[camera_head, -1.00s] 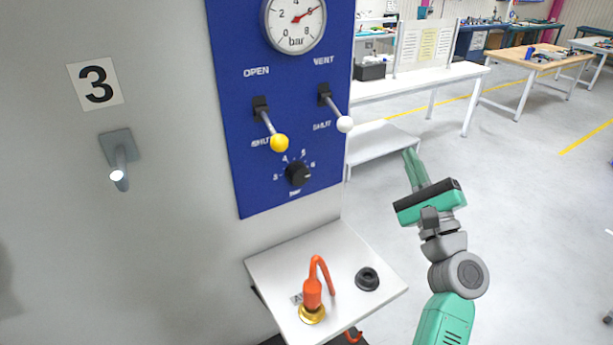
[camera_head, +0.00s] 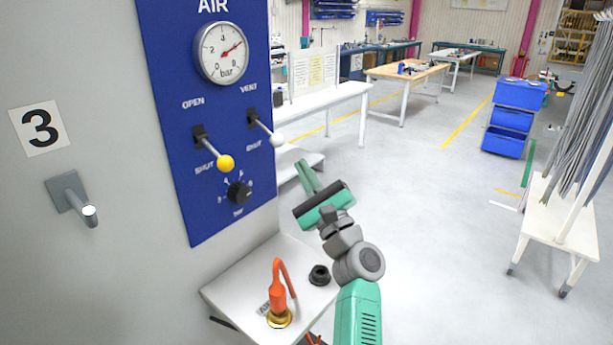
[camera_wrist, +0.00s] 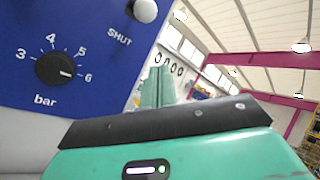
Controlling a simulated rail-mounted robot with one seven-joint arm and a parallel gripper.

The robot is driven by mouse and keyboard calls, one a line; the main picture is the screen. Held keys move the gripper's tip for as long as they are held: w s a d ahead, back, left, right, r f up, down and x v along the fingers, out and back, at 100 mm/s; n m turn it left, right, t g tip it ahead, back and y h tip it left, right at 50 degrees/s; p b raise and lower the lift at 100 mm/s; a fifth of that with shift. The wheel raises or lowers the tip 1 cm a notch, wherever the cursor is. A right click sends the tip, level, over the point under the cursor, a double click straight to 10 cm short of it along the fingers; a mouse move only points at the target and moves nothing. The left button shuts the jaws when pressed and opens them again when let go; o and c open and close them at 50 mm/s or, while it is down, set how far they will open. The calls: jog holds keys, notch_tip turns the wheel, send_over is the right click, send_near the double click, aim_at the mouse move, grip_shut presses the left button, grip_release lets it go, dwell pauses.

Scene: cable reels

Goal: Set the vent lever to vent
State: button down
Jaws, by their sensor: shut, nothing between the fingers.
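The vent lever (camera_head: 265,127) has a white ball knob and sits at the right of the blue AIR panel (camera_head: 172,100). Its knob (camera_head: 277,140) points down and outward, by the SHUT label. The knob also shows at the top of the wrist view (camera_wrist: 145,10), beside the word SHUT. My gripper (camera_head: 303,168) is shut and empty, just below and right of the white knob, apart from it. Its green fingers (camera_wrist: 157,88) point up in the wrist view. The VENT label (camera_head: 249,88) is above the lever.
A yellow-knobbed lever (camera_head: 225,163) stands left of the vent lever. A black bar dial (camera_head: 239,192) is below, and a pressure gauge (camera_head: 221,53) above. A small shelf (camera_head: 235,300) holds an orange hose fitting (camera_head: 279,292). A wall peg (camera_head: 74,199) is at left. Open floor lies to the right.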

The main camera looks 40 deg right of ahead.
aim_at(267, 131)
jog(key=shift+w+a+r+p, duration=0.35)
jog(key=shift+w+r+p, duration=0.1)
jog(key=shift+r, duration=0.35)
jog(key=shift+w+a+r+p, duration=0.4)
jog(key=shift+w+r, duration=0.1)
jog(key=shift+r, duration=0.25)
jog(key=shift+w+a+r+p, duration=0.35)
jog(key=shift+w+r, duration=0.1)
jog(key=shift+r, duration=0.35)
jog(key=shift+r, duration=0.1)
jog(key=p, duration=0.3)
jog(key=shift+s+r+n+g, duration=0.15)
jog(key=shift+r+n+g, duration=0.15)
jog(key=shift+r+g, duration=0.1)
